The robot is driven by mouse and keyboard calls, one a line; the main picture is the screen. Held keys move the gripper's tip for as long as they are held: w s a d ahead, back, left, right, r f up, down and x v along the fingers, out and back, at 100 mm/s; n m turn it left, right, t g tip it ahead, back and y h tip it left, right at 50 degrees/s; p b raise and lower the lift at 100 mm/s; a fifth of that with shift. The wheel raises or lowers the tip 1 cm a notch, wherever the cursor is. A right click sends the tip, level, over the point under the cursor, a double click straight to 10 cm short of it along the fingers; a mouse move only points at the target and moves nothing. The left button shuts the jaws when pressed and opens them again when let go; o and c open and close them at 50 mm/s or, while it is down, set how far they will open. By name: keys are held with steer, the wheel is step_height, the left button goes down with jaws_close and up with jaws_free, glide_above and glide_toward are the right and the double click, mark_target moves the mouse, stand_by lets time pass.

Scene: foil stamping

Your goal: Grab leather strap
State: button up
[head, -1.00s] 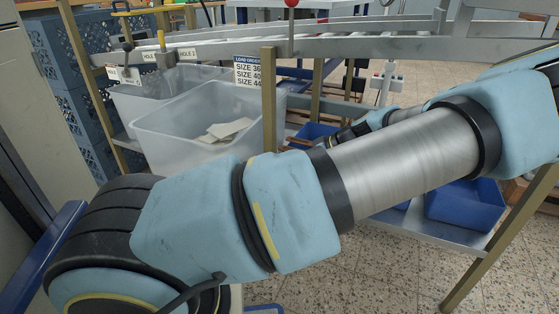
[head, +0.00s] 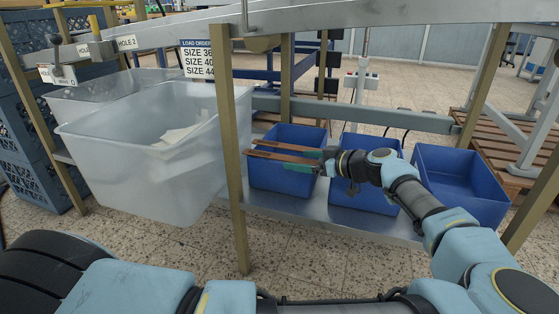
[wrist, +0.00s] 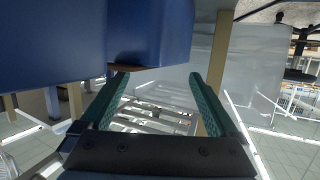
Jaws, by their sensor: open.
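Brown leather straps (head: 283,147) stick up across the top of the left blue bin (head: 285,180). My gripper (head: 312,161) is at the right side of that bin, pointing left at the straps. In the wrist view its two teal fingers (wrist: 158,76) are spread apart with nothing held between them. A brown strap edge (wrist: 140,68) shows just past the fingertips, against a blue bin wall (wrist: 150,35). Most of the straps is hidden inside the bin. I cannot tell whether the fingers touch them.
Two more blue bins, a middle one (head: 350,190) and a right one (head: 460,185), stand on the same metal shelf. A brass-coloured post (head: 233,160) rises left of the strap bin. Clear plastic tubs (head: 150,170) stand further left. A grey rail (head: 370,22) runs above.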

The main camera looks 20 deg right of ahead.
mark_target(284, 157)
steer(key=shift+b+x, duration=0.95)
steer(key=shift+x, duration=1.75)
steer(key=shift+r, duration=0.2)
steer(key=shift+c, duration=0.3)
jaws_close()
